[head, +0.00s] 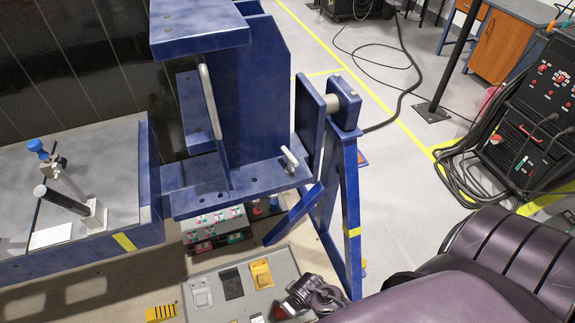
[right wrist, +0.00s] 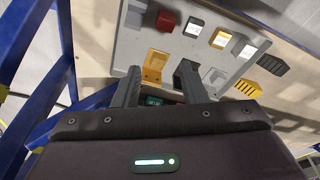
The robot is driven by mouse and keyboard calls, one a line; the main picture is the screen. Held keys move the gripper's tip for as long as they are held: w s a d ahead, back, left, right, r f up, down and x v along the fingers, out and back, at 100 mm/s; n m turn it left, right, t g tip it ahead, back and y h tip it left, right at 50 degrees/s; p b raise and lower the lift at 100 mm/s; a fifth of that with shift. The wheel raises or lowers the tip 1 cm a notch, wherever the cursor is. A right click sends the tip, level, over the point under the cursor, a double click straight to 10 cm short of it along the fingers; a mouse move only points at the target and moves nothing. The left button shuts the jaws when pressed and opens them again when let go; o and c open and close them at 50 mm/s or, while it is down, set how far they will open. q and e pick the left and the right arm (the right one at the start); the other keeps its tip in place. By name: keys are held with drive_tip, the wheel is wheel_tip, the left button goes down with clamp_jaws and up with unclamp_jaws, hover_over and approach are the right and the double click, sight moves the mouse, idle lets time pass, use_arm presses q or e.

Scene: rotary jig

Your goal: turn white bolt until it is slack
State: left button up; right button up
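A pale L-shaped bolt handle (head: 290,157) stands on the lower plate of the blue jig (head: 262,85) in the head view; it is the likeliest white bolt, though I cannot be sure. A longer pale bar (head: 210,101) rises along the jig's left part. My right gripper (head: 300,300) is low in the head view, over the edge of the grey tray, below and apart from the handle. In the right wrist view its two dark fingers (right wrist: 157,88) are spread with nothing held between them. My left gripper is not in view.
The grey tray (head: 204,318) holds several small coloured blocks, including a yellow one (head: 261,273). A grey-topped bench (head: 100,150) with a blue-knobbed clamp (head: 62,175) is at left. A blue slanted post (head: 350,215) stands beside my right gripper. Open floor lies right of the jig.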

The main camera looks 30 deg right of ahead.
drive_tip(key=w+r+t+p, duration=0.1)
drive_tip(key=w+r+p, duration=0.15)
drive_tip(key=r, duration=1.05)
drive_tip(key=w+r+p, duration=0.2)
drive_tip(key=r+p, duration=0.2)
drive_tip(key=r, duration=0.9)
drive_tip(key=w+r+t+p, duration=0.1)
drive_tip(key=w+r+p, duration=0.25)
drive_tip(key=r, duration=0.95)
drive_tip(key=m+h+p, duration=0.1)
drive_tip(key=m+h, duration=0.1)
drive_tip(key=h, duration=0.1)
approach(289, 155)
drive_tip(key=x, duration=0.5)
drive_tip(key=shift+w+d+f, duration=0.15)
drive_tip(key=shift+d, duration=0.1)
drive_tip(key=x, duration=0.7)
drive_tip(key=shift+a+f, duration=0.15)
drive_tip(key=shift+f, duration=0.05)
drive_tip(key=shift+c, duration=0.2)
